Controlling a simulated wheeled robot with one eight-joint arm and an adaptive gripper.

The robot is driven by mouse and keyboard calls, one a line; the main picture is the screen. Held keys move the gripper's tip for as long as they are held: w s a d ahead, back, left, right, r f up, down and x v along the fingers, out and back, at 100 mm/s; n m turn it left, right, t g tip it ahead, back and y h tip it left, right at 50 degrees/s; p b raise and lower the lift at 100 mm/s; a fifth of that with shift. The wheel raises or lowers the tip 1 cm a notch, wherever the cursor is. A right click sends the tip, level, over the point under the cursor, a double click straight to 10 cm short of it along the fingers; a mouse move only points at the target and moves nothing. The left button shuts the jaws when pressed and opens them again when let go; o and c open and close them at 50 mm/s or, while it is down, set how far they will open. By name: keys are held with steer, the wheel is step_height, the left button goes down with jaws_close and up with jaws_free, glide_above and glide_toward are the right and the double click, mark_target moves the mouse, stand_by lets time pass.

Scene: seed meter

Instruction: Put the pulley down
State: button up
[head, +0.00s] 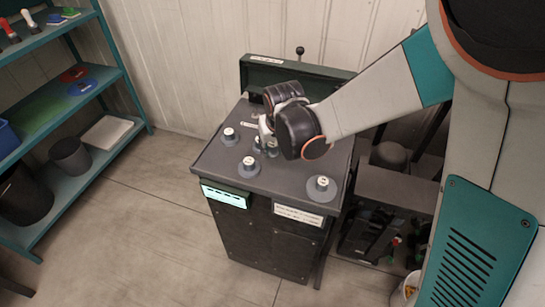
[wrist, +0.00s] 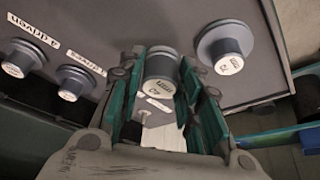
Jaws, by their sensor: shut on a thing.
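My gripper (wrist: 160,92) is shut on a grey stepped pulley (wrist: 160,66) with a white numbered end face, held between its teal-edged fingers in the wrist view. In the head view my gripper (head: 266,130) is low over the dark cabinet top (head: 222,165), and my wrist hides part of the fingers and the pulley. I cannot tell whether the held pulley touches the top. Several similar grey pulleys stand there: one at the left (head: 229,136), one in front (head: 249,167) and a wider one at the right (head: 321,187).
The cabinet has a raised green panel (head: 290,72) at its back and white labels (head: 299,216) on its front. A teal shelf (head: 110,85) with bins stands at the left. A lower bench (head: 385,190) is at the right. Floor is clear in front.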

mark_target(273, 152)
steer(key=shift+f+b, duration=1.3)
steer(key=shift+f, duration=0.7)
steer(key=shift+f, duration=0.1)
steer(key=o, duration=0.8)
steer(key=shift+c, duration=0.2)
steer(key=shift+s+r, duration=0.1)
steer(key=shift+r, duration=0.3)
steer(key=p+v, duration=0.8)
steer(key=v, duration=0.3)
steer(key=shift+r, duration=0.2)
steer(key=shift+s, duration=0.1)
